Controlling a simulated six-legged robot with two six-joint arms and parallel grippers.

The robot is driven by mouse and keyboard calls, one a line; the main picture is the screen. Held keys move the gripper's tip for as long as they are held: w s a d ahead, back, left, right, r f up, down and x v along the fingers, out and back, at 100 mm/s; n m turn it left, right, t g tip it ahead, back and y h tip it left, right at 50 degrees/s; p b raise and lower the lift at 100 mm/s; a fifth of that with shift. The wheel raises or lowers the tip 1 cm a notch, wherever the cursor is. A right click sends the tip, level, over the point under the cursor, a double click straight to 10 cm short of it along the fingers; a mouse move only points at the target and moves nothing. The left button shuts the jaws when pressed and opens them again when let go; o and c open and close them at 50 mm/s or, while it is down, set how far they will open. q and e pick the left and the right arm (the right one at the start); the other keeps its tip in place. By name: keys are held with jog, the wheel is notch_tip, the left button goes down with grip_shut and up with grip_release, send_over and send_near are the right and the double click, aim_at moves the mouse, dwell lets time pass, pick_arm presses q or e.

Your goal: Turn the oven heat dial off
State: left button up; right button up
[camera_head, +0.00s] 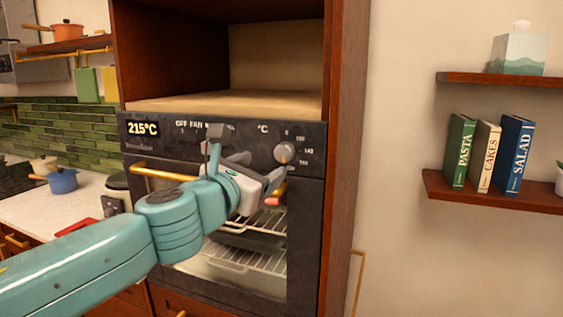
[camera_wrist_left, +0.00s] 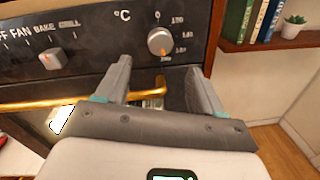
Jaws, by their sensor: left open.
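The oven heat dial (camera_head: 284,152) is a round grey knob marked °C on the black control panel (camera_head: 310,138). It also shows in the left wrist view (camera_wrist_left: 160,40), with an orange mark on its face and numbers at its right. The oven display (camera_head: 143,128) reads 215°C. My left gripper (camera_head: 260,170) is open and empty, below and left of the dial in the head view. In the left wrist view its two fingers (camera_wrist_left: 160,68) are spread, with the dial beyond and between them, apart from both. My right gripper is in neither view.
A second knob (camera_wrist_left: 53,60) marked FAN, BAKE and GRILL is left of the heat dial. A gold handle bar (camera_wrist_left: 60,103) crosses the oven door (camera_head: 255,262) below the panel. A counter is at left; shelves with books (camera_head: 488,154) are at right.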

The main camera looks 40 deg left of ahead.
aim_at(282, 155)
pick_arm(q)
jog(key=w, duration=0.3)
jog(key=w+a, duration=0.1)
jog(key=w, duration=0.2)
jog(key=shift+w+a, duration=0.2)
jog(key=shift+w, duration=0.1)
jog(key=shift+w+d, duration=0.1)
jog(key=shift+w, duration=0.45)
jog(key=c, duration=1.1)
jog(key=shift+o, duration=0.2)
